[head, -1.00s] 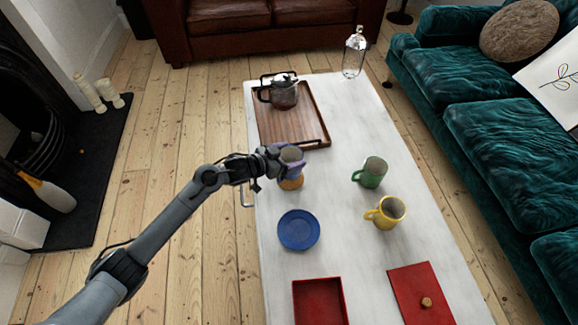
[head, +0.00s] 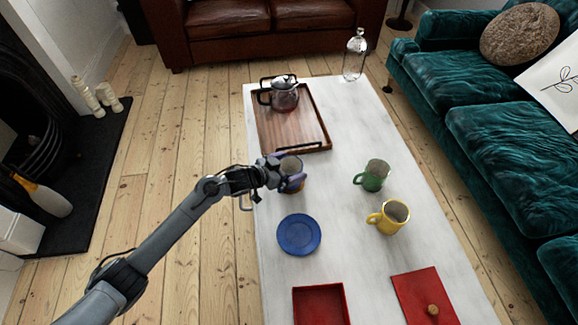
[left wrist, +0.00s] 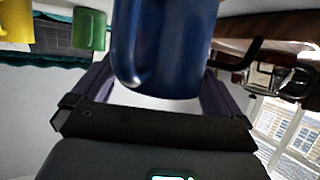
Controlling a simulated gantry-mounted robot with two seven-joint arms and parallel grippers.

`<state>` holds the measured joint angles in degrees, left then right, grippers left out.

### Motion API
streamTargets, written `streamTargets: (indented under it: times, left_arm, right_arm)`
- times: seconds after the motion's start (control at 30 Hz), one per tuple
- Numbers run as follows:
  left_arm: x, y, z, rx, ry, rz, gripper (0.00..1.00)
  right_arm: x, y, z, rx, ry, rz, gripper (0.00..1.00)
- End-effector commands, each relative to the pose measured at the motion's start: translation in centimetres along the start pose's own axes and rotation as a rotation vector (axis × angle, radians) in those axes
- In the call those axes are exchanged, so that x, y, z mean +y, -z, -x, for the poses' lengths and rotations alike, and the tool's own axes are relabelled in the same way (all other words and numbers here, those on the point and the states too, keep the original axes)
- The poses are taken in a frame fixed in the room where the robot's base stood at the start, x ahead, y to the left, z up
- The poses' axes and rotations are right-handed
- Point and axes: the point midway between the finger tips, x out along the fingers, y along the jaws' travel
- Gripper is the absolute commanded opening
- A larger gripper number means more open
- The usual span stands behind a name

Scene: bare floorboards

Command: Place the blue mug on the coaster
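The blue mug (left wrist: 165,50) fills the middle of the left wrist view, between the two fingers of my left gripper (left wrist: 160,90). In the head view the mug (head: 291,165) shows mostly by its rim and opening, upright. My left gripper (head: 291,181) is shut on it from the left side. The orange-brown coaster (head: 296,191) is directly below the mug and largely hidden by mug and gripper. I cannot tell whether the mug's base touches it. My right gripper is not in view.
On the white table (head: 350,130) are a green mug (head: 372,177), a yellow mug (head: 390,217), a blue plate (head: 299,235), a wooden tray (head: 318,115) with a glass pot (head: 284,97), a glass bottle (head: 354,55), a red box (head: 320,304) and a red lid (head: 424,296).

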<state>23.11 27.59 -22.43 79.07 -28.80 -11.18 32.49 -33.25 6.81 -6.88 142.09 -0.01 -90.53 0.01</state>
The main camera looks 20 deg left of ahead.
Motion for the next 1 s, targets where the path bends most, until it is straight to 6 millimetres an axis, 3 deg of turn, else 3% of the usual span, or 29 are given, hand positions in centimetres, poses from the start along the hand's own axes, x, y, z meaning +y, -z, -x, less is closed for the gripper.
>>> streamTargets:
  times: [0.37, 1.0]
  left_arm:
    - [-0.1, 0.4, 0.8, -0.001, 0.001, 0.001, 1.00]
    - [0.0, 0.5, 10.9, -0.001, 0.000, -0.001, 1.00]
  right_arm:
    - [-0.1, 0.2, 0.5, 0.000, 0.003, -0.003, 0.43]
    - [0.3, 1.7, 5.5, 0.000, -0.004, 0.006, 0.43]
